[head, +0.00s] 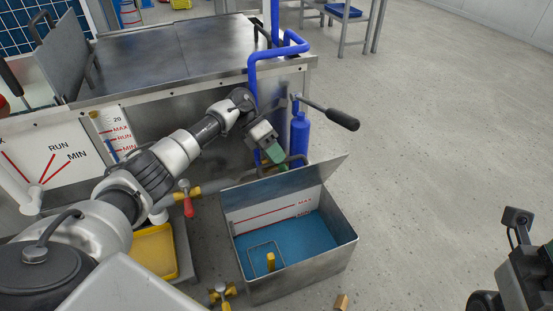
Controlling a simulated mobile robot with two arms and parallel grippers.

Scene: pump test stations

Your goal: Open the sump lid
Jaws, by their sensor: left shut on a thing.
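The sump is an open-topped metal box (300,276) on the floor, with blue liquid (305,238) inside and MAX and MIN marks on its inner back wall. Its grey metal lid (315,175) is raised at the back, tilted, leaving the inside exposed. A dark bar handle shows at the lid's far edge. My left gripper (276,156), with green fingers, is shut at this handle behind the lid; the fingertips are partly hidden. My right gripper (527,272) shows only in part at the lower right edge, and its fingers cannot be made out.
A metal bench (180,50) with blue pipes (253,75) stands behind the sump. A black-gripped lever (342,119) juts out beside a blue cylinder (299,138). A yellow tray (154,250) and red-handled valve (187,203) are left of the sump. The floor to the right is clear.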

